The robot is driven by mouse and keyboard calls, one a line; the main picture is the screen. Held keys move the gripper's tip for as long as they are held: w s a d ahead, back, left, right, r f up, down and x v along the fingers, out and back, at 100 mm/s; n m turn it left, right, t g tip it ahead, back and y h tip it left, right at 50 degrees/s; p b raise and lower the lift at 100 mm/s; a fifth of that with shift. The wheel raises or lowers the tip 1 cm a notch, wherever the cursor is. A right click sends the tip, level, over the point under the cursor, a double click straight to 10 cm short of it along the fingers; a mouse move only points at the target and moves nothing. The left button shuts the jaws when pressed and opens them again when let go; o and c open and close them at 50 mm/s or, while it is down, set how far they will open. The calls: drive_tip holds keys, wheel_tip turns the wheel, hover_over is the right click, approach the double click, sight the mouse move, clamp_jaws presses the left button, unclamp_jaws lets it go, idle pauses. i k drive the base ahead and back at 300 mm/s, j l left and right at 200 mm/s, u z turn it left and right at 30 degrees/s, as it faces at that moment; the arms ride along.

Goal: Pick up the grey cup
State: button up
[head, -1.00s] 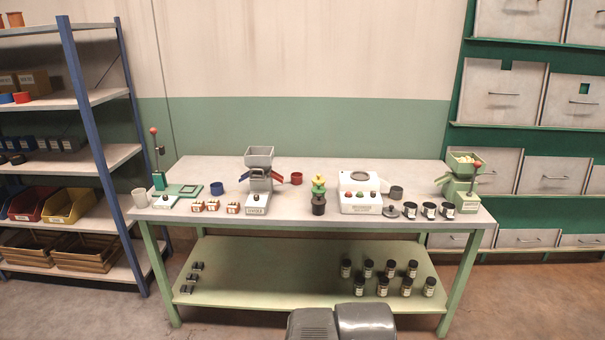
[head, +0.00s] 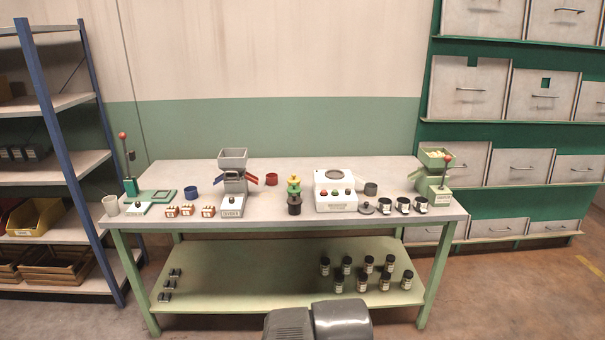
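A dark grey cup (head: 371,189) stands upright on the table, just right of the white machine with the round top. A pale grey-white cup (head: 111,206) stands at the table's left front corner. Blue (head: 190,193) and red (head: 271,179) cups stand between them. My gripper is not in view. Only dark grey rounded parts, apparently of my own arm, show at the bottom edge, in front of the table and apart from both cups.
The table (head: 270,212) also holds a grey hopper (head: 233,180), the white machine (head: 336,192), a green hopper (head: 435,173), a stack of coloured knobs (head: 294,190) and several black jars (head: 403,204). Shelving (head: 62,120) stands left. Floor in front is clear.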

sight(371, 190)
drive_tip(key=i+l+z, duration=0.1)
drive_tip(key=i+z, duration=0.75)
drive_tip(key=i+j+z, duration=0.25)
drive_tip(key=i+z, duration=0.15)
drive_tip(key=i+j+z, duration=0.85)
drive_tip(key=k+l, duration=0.05)
drive_tip(key=l, duration=0.05)
